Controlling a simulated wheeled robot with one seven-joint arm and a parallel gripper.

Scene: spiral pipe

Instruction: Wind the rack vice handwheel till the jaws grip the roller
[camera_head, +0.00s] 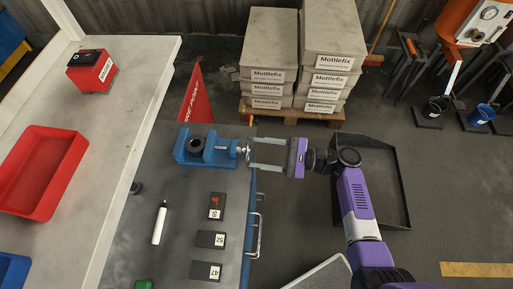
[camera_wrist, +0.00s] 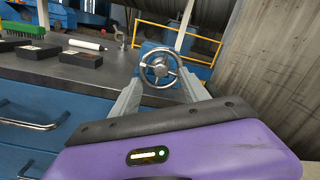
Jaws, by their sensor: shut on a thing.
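The blue rack vice (camera_head: 222,155) sits at the far end of the grey bench top. The roller (camera_head: 197,144), a dark round piece with a hole, stands between its jaws; I cannot tell whether both jaws touch it. The metal handwheel (camera_head: 247,151) is on the vice's right end and shows as a spoked ring in the wrist view (camera_wrist: 160,55). My gripper (camera_head: 251,154) reaches in from the right and is shut on the handwheel, with one finger on each side of its rim. In the wrist view the wheel's lower part lies between the fingers (camera_wrist: 162,88).
Dark numbered blocks (camera_head: 210,239) and a white cylinder (camera_head: 160,223) lie on the bench nearer me. Drawer handles (camera_head: 254,235) stick out on its right side. Stacked Mottlefix boxes (camera_head: 331,60) stand behind on a pallet. A black tray (camera_head: 392,185) lies under my arm.

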